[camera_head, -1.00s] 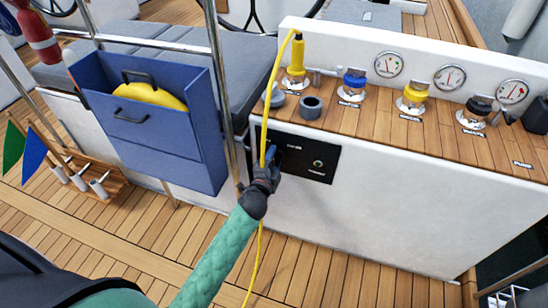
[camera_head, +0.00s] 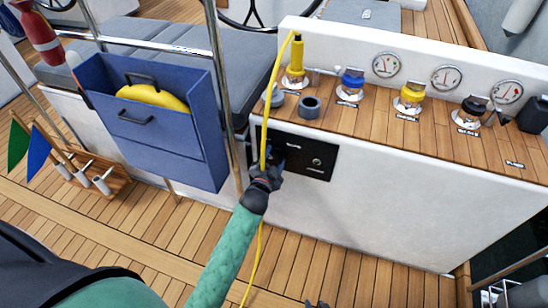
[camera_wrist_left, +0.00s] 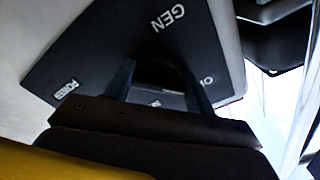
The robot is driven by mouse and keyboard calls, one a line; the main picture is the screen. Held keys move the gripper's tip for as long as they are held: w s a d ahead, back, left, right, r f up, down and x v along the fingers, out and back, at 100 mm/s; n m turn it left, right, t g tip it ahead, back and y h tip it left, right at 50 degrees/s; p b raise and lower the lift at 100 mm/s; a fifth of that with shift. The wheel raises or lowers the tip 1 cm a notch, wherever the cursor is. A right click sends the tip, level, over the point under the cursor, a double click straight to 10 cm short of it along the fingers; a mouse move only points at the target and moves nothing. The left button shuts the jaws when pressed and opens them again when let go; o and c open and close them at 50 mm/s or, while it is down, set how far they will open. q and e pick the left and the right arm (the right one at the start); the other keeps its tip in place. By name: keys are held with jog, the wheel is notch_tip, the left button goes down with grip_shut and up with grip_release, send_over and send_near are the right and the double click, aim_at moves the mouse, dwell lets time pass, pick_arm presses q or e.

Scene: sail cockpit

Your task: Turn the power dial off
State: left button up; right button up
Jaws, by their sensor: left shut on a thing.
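A black panel (camera_head: 300,170) is set in the white cockpit wall below the wooden counter. My left gripper (camera_head: 275,158) is at the panel's left part, shut on a dark dial that it mostly hides in the head view. In the left wrist view the two fingers (camera_wrist_left: 160,85) stand on either side of the dark dial (camera_wrist_left: 165,72). The panel (camera_wrist_left: 85,65) there bears the words "GEN" and "POWER" and a partly hidden label. The dial's pointing direction cannot be told. A small dark tip (camera_head: 317,303) at the bottom edge may be my right gripper.
A yellow hose (camera_head: 261,130) hangs from the counter, passing close to my left gripper. A metal post (camera_head: 226,90) and a blue box (camera_head: 180,150) stand to the left. Several capped fittings line the counter (camera_head: 385,118). Deck floor (camera_head: 340,265) lies open below the panel.

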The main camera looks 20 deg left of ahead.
pick_arm(q)
jog(key=shift+f, duration=0.1)
pick_arm(e)
jog(key=shift+s+f, duration=0.1)
jog(key=shift+s, duration=0.05)
pick_arm(q)
jog(key=o, duration=0.8)
jog(key=shift+o, duration=0.9)
pick_arm(e)
jog(key=shift+s, duration=0.3)
